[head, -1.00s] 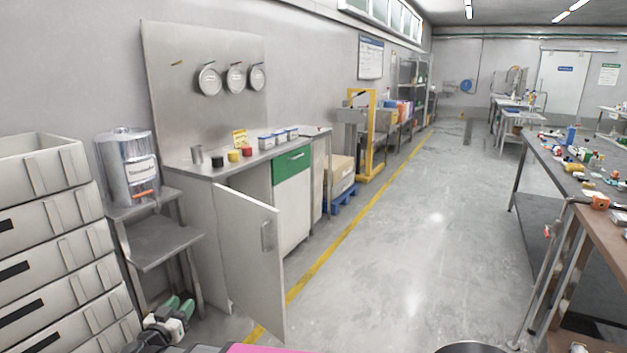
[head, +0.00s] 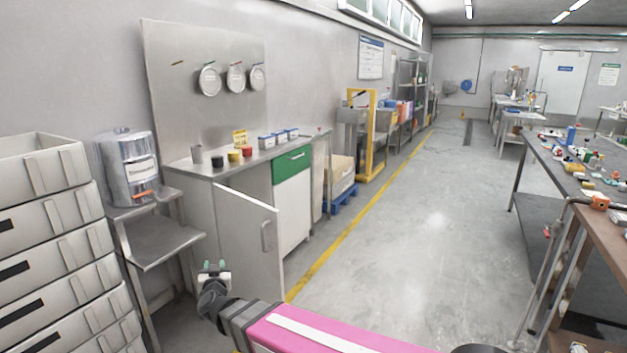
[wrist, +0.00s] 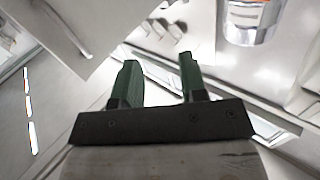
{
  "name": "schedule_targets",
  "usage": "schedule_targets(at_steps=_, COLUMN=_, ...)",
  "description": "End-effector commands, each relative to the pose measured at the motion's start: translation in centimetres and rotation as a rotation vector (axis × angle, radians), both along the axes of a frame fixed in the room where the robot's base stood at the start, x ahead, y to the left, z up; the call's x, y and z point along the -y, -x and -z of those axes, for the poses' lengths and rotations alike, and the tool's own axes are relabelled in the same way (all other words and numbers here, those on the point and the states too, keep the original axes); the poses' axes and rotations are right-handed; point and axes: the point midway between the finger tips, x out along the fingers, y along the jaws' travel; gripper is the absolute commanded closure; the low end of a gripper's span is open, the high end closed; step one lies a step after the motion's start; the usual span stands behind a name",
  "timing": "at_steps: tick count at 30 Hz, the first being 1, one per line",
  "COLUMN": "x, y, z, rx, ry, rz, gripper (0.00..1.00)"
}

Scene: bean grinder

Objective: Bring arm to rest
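My gripper (head: 213,266) is in the lower left of the head view, at the end of my pink and grey arm. It is near the open white cabinet door (head: 250,240), to the left of that door's lower part. In the wrist view my gripper (wrist: 160,78) shows two green fingers standing apart with nothing between them. The fingers are open and empty.
Stacked grey crates (head: 50,250) stand at the left. A small metal stand (head: 160,240) holds the canister. The counter (head: 215,172) carries small jars and boxes. A long workbench (head: 575,165) with many small things stands at the right. The floor (head: 400,240) between is clear.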

Motion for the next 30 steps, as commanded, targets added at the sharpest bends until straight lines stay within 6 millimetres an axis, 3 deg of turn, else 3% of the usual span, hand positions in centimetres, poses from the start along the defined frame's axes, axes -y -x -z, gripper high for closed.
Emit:
schedule_targets(at_steps=6, x=3.5, y=-3.3, z=1.0, rx=-0.080, ry=0.033, rz=-0.115, gripper=0.61)
schedule_targets(at_steps=15, x=9.4, y=-6.3, z=3.7, rx=-0.259, ry=0.102, rz=-0.233, gripper=0.61)
schedule_targets(at_steps=23, x=16.2, y=-7.5, z=6.8, rx=-0.471, ry=0.173, rz=-0.275, gripper=0.61)
schedule_targets(at_steps=30, x=23.8, y=-7.2, z=9.7, rx=-0.707, ry=0.235, rz=-0.257, gripper=0.61)
